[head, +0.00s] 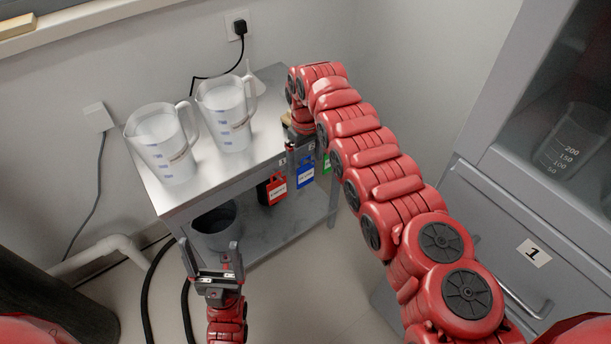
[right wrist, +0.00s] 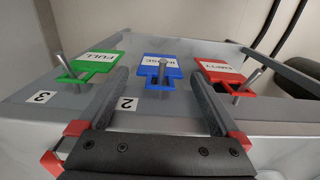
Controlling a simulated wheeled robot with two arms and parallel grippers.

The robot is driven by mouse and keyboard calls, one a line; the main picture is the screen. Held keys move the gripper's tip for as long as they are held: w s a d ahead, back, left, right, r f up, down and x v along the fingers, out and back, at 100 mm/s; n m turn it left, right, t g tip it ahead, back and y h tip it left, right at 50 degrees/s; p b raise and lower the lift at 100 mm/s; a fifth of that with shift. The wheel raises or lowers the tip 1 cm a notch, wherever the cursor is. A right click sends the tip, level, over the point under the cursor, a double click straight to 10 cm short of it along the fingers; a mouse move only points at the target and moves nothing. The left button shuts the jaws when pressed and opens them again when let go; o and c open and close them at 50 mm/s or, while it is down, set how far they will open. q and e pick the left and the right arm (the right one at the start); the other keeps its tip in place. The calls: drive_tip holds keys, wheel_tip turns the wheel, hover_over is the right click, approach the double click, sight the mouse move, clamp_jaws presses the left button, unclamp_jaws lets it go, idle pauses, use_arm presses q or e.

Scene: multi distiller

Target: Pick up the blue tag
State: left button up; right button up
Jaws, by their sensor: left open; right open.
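The blue tag (head: 305,173) hangs on the front side of the metal table, between a red tag (head: 271,189) and a green tag (head: 327,164). In the right wrist view the blue tag (right wrist: 161,66) has a white label and its loop is around a metal peg. My right gripper (right wrist: 159,78) is open, with one finger on each side of the blue tag; neither finger visibly grips it. In the head view my right arm partly hides that gripper. My left gripper (head: 211,254) is open and empty, low in front of the table.
Two measuring jugs (head: 164,146) (head: 227,112) stand on the metal table (head: 262,100). A grey bucket (head: 216,228) is on its lower shelf. The red tag (right wrist: 219,70) and green tag (right wrist: 92,64) hang close beside the gripper's fingers. A grey cabinet (head: 500,225) stands at the right.

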sight(306, 172)
wheel_tip(306, 172, down, 2)
drive_tip(key=shift+f, duration=0.15)
drive_tip(key=c, duration=1.3)
